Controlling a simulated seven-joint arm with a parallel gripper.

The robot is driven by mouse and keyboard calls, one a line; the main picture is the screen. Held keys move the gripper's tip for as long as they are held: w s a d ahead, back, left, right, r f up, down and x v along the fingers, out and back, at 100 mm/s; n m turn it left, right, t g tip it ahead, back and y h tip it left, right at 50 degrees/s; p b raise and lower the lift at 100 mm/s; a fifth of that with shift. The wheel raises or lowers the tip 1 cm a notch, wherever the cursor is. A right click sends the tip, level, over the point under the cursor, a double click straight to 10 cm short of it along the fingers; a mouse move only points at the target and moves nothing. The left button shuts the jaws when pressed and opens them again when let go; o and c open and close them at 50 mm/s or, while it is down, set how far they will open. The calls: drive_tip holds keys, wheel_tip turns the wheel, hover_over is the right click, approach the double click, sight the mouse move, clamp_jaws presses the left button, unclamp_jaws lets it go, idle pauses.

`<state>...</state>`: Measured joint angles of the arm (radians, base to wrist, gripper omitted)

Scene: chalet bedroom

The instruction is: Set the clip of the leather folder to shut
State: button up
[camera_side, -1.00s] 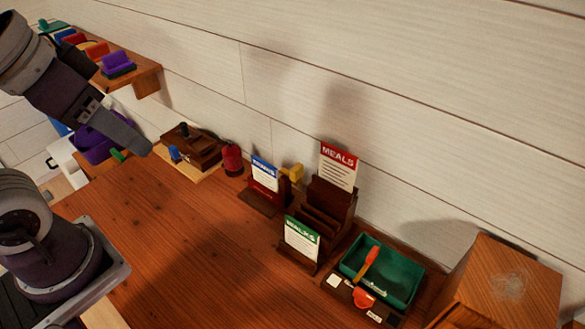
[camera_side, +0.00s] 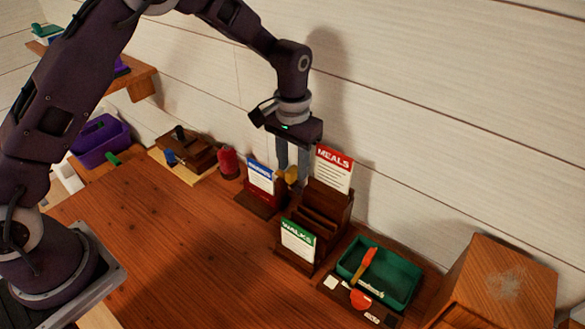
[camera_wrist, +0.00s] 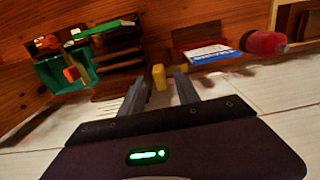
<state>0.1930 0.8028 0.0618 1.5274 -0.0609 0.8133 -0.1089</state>
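A dark red folder-like piece (camera_side: 262,196) stands at the back by the wall, with a blue-topped white card (camera_side: 260,174) at it; it also shows in the wrist view (camera_wrist: 198,38). I cannot tell for sure that this is the leather folder, and no clip is clearly seen. A small yellow piece (camera_side: 291,173) is beside the card, and it shows in the wrist view (camera_wrist: 158,77). My gripper (camera_side: 292,176) points down by the wall, its fingers apart on either side of the yellow piece. I cannot tell whether they touch it.
A wooden rack (camera_side: 325,206) with the MEALS card (camera_side: 334,168) stands close right of my gripper. The WALKS card (camera_side: 298,241) is in front. A green tray (camera_side: 412,292) is farther right, a red spool (camera_side: 228,163) left. The tabletop's front middle (camera_side: 180,240) is clear.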

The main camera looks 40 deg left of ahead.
drive_tip(key=shift+f, duration=0.8)
clamp_jaws()
idle(0.8)
